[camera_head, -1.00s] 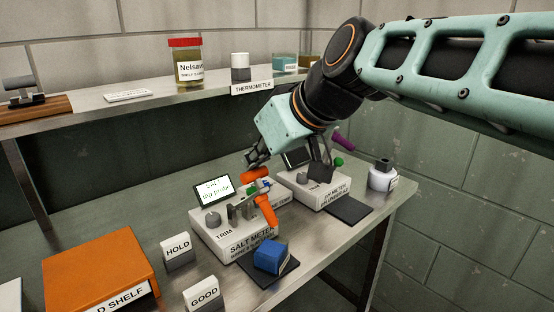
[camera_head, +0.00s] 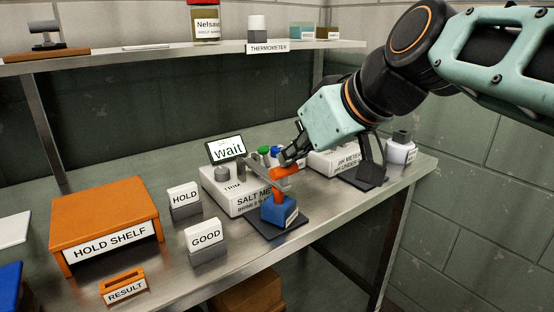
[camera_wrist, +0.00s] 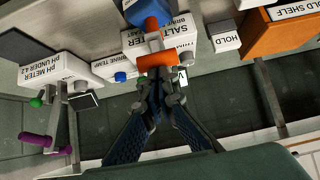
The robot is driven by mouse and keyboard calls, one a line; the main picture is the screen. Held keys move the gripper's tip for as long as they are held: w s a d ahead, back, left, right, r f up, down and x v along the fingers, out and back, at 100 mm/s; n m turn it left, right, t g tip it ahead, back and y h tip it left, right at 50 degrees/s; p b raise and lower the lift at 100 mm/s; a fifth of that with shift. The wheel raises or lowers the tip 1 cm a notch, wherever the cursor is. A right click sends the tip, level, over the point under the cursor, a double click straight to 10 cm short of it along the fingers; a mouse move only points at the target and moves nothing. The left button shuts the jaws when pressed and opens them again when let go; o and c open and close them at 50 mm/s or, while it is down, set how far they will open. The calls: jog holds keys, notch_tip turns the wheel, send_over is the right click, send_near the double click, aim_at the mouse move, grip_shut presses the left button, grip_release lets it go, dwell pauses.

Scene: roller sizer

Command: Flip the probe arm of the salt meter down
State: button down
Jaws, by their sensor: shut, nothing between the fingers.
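The salt meter (camera_head: 228,194) is a white box with a grey trim knob (camera_head: 222,172); its screen (camera_head: 226,148) reads "Wait". Its probe arm is down: the grey bar reaches forward, the orange handle (camera_head: 285,174) lies across its front, and the orange probe points into the blue cup (camera_head: 279,212) on a black pad (camera_head: 262,226). The probe's tip is hidden in the cup. My gripper (camera_head: 289,158) is shut and empty, its tips right at the orange handle. In the wrist view my fingertips (camera_wrist: 160,82) meet the handle (camera_wrist: 156,60); I cannot tell if they touch.
The pH meter (camera_head: 326,160) stands to the right, partly behind my gripper; its purple handle (camera_wrist: 36,142) shows in the wrist view. HOLD (camera_head: 185,199) and GOOD (camera_head: 206,236) blocks and the orange hold shelf (camera_head: 102,212) stand left.

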jog(key=f, duration=0.2)
jog(key=shift+s+d+f+g, duration=0.2)
jog(key=shift+s+f+g, duration=0.1)
jog(key=shift+s+f, duration=0.1)
jog(key=shift+d+b, duration=0.1)
jog(key=shift+b, duration=0.2)
notch_tip(320, 180, up, 6)
jog(key=r+p, duration=0.1)
jog(key=p, duration=0.2)
send_near(287, 177)
jog(key=s, duration=0.1)
jog(key=s+d+p, duration=0.1)
jog(key=shift+s+d+t, duration=0.3)
jog(key=shift+s+t, duration=0.1)
